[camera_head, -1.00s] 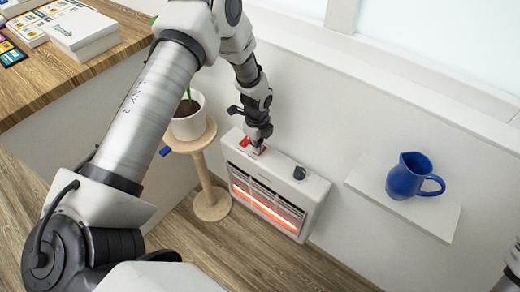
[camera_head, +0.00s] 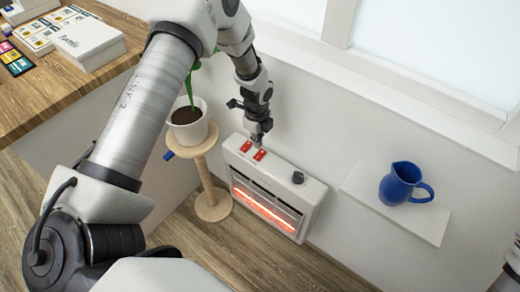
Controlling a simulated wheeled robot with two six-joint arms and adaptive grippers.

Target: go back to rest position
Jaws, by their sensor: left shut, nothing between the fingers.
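My left arm comes in from the left across the view. My left gripper (camera_head: 258,137) points down just above the top of a white heater (camera_head: 312,190). It is shut with nothing in it. The heater's bars glow orange. Whether the fingertips touch the heater, I cannot tell. My right gripper is not in view; only a bit of my right arm shows at the lower right edge.
A potted plant (camera_head: 188,133) stands on a round wooden stand (camera_head: 213,205) left of the heater. A blue jug (camera_head: 400,184) stands on a white wall shelf (camera_head: 432,228) at the right. A wooden table (camera_head: 40,95) with boxes and cards is at the upper left. Wooden floor lies below.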

